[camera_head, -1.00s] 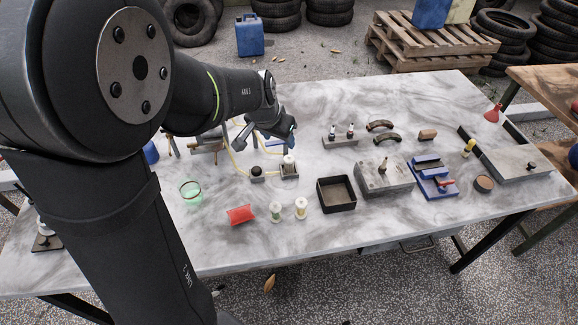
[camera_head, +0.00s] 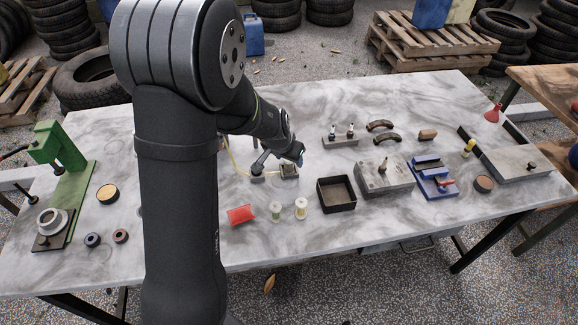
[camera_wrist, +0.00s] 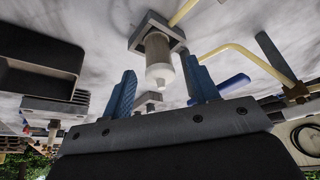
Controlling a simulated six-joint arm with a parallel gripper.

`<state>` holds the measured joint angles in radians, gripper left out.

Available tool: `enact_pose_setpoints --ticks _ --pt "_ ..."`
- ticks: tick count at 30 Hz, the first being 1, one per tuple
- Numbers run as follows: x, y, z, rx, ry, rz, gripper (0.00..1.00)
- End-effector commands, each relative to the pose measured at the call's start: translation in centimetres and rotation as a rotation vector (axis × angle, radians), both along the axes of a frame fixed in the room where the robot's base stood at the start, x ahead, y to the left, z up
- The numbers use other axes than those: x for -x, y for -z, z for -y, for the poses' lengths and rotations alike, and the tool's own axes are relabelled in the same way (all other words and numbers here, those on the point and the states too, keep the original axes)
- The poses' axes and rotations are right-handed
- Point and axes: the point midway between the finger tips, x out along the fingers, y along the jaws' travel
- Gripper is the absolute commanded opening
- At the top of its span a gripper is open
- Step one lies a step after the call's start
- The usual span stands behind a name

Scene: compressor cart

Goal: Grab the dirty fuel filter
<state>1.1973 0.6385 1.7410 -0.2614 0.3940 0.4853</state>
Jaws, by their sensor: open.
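The fuel filter (camera_wrist: 158,60) shows in the wrist view, with a brownish, dirty-looking body and a white end. It sits in a grey square holder (camera_wrist: 153,26), near the middle of the picture. My gripper (camera_wrist: 160,90) is open, with one blue finger to each side of the filter's white end. In the head view, my gripper (camera_head: 299,157) is just above and beside the holder (camera_head: 290,172) on the marble table, and the filter is hidden there.
A small dark base (camera_head: 257,178) and a yellow hose (camera_head: 235,160) are left of the holder. Two spools (camera_head: 300,208), a red block (camera_head: 240,214) and an empty black tray (camera_head: 336,195) stand in front. A green press (camera_head: 62,165) is far left. Bare table lies behind the holder.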

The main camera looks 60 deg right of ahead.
Motion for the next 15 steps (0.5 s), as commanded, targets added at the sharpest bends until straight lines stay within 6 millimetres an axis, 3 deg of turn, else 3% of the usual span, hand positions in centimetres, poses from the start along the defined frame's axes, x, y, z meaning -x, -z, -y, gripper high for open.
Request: enact_pose_setpoints --ticks 11,15 --pt "-0.07 0.93 0.41 0.001 0.000 0.000 0.55" --pt "-0.07 0.93 0.39 0.001 0.000 0.000 0.29"
